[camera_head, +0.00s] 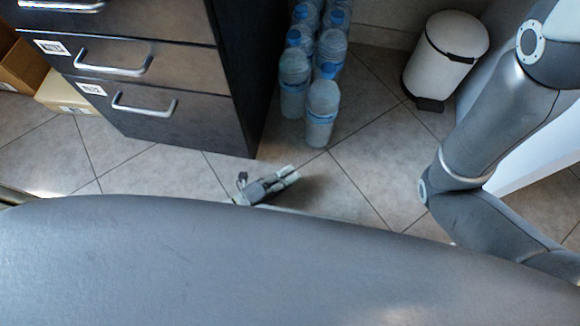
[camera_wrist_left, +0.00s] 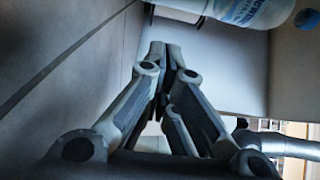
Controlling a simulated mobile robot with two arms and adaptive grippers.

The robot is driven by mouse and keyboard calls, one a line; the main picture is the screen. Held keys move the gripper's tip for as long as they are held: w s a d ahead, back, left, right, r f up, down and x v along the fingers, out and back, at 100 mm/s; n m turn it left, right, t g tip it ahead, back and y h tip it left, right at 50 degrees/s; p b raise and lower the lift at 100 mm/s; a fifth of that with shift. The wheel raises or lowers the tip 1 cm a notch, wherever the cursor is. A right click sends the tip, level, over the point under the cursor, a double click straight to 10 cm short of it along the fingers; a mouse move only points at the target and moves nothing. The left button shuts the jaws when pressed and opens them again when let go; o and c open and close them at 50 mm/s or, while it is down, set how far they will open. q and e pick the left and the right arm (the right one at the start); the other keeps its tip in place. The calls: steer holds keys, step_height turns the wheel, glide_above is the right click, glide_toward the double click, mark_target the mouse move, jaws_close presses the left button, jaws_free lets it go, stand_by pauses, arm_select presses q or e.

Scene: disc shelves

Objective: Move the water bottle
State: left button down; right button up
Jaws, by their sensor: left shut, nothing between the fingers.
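Several clear water bottles with blue caps stand upright in two rows on the floor. The nearest water bottle (camera_head: 321,115) is at the front right of the group, and another bottle (camera_head: 294,82) is just behind it to the left. My left gripper (camera_head: 293,174) is low over the floor, in front of the bottles and apart from them. It is shut and empty; its closed fingers (camera_wrist_left: 168,58) also show in the left wrist view. There, part of a bottle (camera_wrist_left: 252,10) shows at the top right. My right gripper is out of view.
A dark drawer cabinet (camera_head: 190,104) with metal handles stands left of the bottles. A white pedal bin (camera_head: 440,60) stands behind to the right. Cardboard boxes (camera_head: 62,92) are at the far left. Tiled floor (camera_head: 365,150) is clear right of the bottles.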

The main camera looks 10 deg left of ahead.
arm_select(q)
steer(key=b+x, duration=0.1)
steer(key=x, duration=0.3)
steer(key=b+x, duration=0.2)
steer(key=x, duration=0.1)
steer(key=shift+w+d+f, duration=0.25)
steer(key=w+b, duration=0.1)
steer(key=w, duration=0.1)
steer(key=shift+w+a, duration=0.1)
steer(key=shift+w, duration=0.15)
steer(key=shift+w+r+b, duration=0.1)
steer(key=shift+w+b, duration=0.35)
steer(key=shift+w, duration=0.2)
steer(key=shift+r, duration=0.1)
